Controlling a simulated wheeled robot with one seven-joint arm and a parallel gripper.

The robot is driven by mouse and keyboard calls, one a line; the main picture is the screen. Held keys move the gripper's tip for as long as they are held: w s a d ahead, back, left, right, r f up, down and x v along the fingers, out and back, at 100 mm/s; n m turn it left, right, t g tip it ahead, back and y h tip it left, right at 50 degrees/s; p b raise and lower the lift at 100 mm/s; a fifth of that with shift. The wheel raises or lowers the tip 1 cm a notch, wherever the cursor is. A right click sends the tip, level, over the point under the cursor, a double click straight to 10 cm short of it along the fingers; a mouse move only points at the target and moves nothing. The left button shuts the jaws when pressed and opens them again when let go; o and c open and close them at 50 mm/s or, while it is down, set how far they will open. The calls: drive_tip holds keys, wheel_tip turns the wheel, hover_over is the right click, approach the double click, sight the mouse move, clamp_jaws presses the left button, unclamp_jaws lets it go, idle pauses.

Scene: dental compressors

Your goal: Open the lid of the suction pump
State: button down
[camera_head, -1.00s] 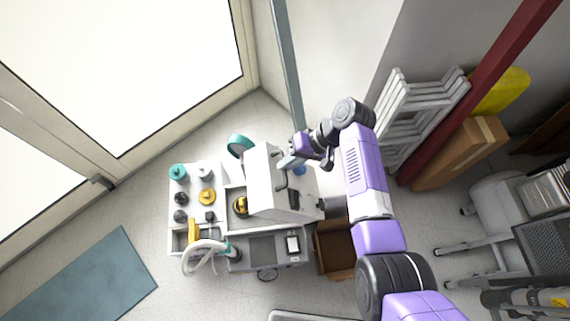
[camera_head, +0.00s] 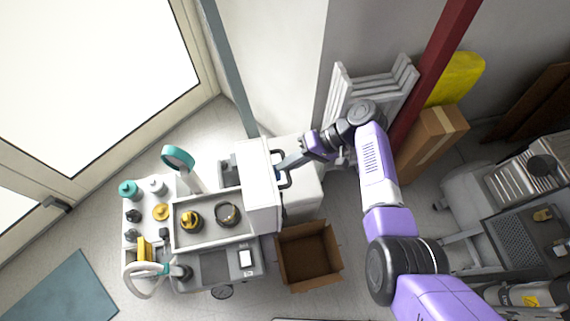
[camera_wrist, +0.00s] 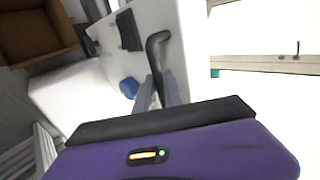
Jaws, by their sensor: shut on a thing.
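The suction pump (camera_head: 205,268) is a grey and white unit with a white lid (camera_head: 258,185) raised on its right part. The lid stands steeply tilted, and the tray under it is exposed, with a gold fitting (camera_head: 190,220) and a ring-shaped part (camera_head: 228,213) inside. A dark curved handle (camera_head: 284,170) sits on the lid's outer face; it also shows in the wrist view (camera_wrist: 155,55). My gripper (camera_head: 283,165) is at the lid's right side, its fingers (camera_wrist: 160,92) shut on the handle. The exact finger contact is partly hidden.
An open cardboard box (camera_head: 308,257) stands on the floor right of the pump. Bottles and caps (camera_head: 130,190) stand on the pump's left part, near a teal round piece (camera_head: 178,158).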

drive_tip(key=shift+s+f, duration=0.45)
drive_tip(key=c, duration=1.6)
unclamp_jaws()
drive_tip(key=shift+o, duration=0.7)
drive_tip(key=shift+w+r, duration=0.2)
drive_tip(key=v, duration=0.7)
drive_tip(key=shift+d+r, duration=0.25)
drive_tip(key=shift+d, duration=0.05)
drive_tip(key=shift+w, duration=0.2)
